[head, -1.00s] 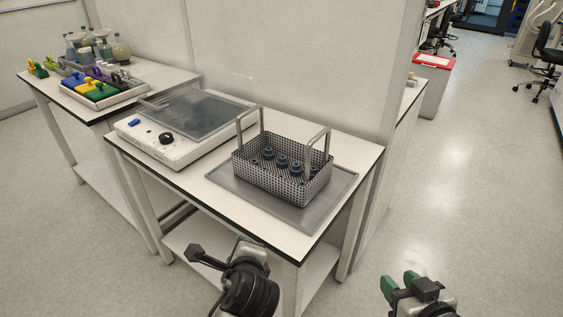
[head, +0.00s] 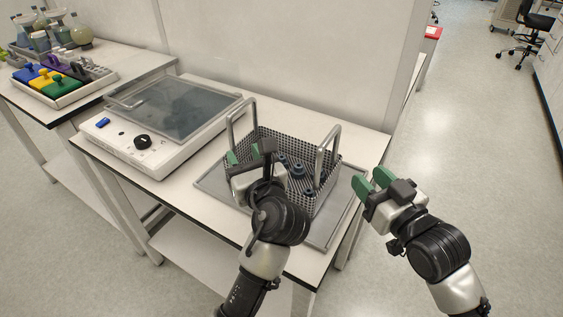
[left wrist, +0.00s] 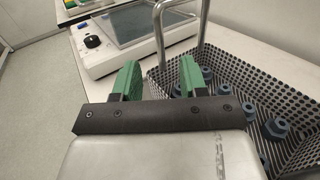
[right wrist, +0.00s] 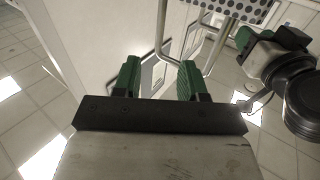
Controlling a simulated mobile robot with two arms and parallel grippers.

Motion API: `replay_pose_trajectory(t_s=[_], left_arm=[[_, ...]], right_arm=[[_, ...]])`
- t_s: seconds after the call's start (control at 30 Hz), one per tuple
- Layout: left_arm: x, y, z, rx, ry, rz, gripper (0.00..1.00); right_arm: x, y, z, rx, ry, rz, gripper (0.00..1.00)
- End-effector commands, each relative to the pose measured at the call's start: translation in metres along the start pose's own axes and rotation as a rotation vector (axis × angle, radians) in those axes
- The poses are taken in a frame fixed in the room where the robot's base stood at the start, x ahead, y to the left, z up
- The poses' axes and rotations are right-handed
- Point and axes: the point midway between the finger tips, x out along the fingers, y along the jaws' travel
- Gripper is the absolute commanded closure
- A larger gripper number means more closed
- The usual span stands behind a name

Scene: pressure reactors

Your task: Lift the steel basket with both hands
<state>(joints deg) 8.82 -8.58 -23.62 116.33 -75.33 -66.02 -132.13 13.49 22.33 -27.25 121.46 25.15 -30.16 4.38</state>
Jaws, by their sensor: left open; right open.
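The steel basket (head: 322,200) is a perforated mesh box with two upright loop handles, standing on a grey tray (head: 210,182) on the white table. Several dark blue-grey fittings (left wrist: 276,127) lie inside it. My left gripper (head: 247,152) is open and empty in front of the basket's left part, hiding some of it. In the left wrist view the left handle (left wrist: 158,40) rises just beyond the green fingers (left wrist: 160,78). My right gripper (head: 369,184) is open and empty, to the right of the right handle (head: 326,152) and apart from it. In the right wrist view the fingers (right wrist: 161,80) hold nothing.
A white device with a glass lid (head: 178,108) stands left of the basket. A second table at far left holds a tray of coloured blocks (head: 58,86) and flasks (head: 78,30). A wall panel stands behind. Open floor (head: 470,130) lies to the right.

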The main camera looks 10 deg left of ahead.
Motion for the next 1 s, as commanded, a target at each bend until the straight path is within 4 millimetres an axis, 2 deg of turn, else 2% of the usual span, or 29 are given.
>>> replay_pose_trajectory(t_s=[0.13,0.23,0.5,0.7,1.0], left_arm=[[0.005,0.000,0.000,0.000,0.000,0.001,0.57],[0.017,0.000,0.000,0.000,-0.001,0.002,0.57],[0.066,0.000,0.000,0.000,-0.001,0.002,0.57],[0.095,0.000,0.000,-0.001,0.000,0.001,0.57],[0.109,0.001,0.000,-0.002,0.001,0.001,0.57]], right_arm=[[0.005,0.000,0.000,0.001,0.000,0.001,0.58],[0.017,0.000,0.000,0.002,0.001,0.000,0.58],[0.066,0.000,-0.001,0.002,0.000,0.000,0.58],[0.095,0.000,0.000,0.001,0.000,0.000,0.58],[0.109,0.000,0.000,0.000,-0.001,0.000,0.58]])
